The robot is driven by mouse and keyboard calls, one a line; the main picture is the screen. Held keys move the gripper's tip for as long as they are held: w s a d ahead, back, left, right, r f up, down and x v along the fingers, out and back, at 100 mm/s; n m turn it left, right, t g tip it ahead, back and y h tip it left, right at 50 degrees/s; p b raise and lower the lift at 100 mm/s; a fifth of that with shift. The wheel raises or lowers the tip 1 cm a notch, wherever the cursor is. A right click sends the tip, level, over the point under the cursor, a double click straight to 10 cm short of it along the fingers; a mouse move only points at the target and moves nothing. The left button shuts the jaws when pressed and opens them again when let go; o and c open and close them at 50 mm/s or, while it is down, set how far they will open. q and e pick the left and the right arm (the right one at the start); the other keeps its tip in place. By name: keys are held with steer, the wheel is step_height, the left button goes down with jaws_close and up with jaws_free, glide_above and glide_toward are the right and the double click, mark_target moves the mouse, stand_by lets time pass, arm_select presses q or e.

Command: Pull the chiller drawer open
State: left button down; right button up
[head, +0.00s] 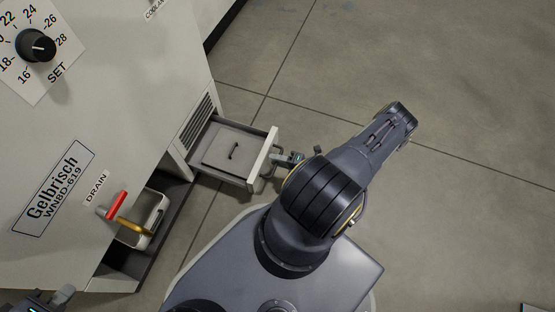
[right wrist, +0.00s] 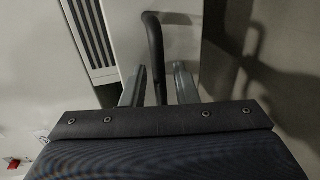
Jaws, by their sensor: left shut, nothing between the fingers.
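The chiller drawer (head: 262,152) stands pulled out from the lower part of the pale chiller (head: 120,70) in the head view. Its front panel also shows in the right wrist view (right wrist: 185,45). The dark bar handle (right wrist: 155,50) is on that front. My right gripper (head: 283,158) is at the drawer front. In the right wrist view its two fingers (right wrist: 160,85) stand on either side of the handle, with narrow gaps visible, so it looks open around the bar. My left gripper (head: 50,299) is partly in view at the bottom left, shut and empty, away from the drawer.
A flat grey lid (head: 233,150) with a small dark handle lies in the drawer. A red-handled drain valve (head: 112,206) sits above a pale container (head: 150,214) in a recess. A temperature dial (head: 36,46) is at upper left. The tiled floor (head: 450,100) to the right is clear.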

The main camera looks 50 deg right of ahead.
steer(key=p+v, duration=0.1)
steer(key=v, duration=0.7)
steer(key=shift+p, duration=0.35)
steer(key=shift+w, duration=0.1)
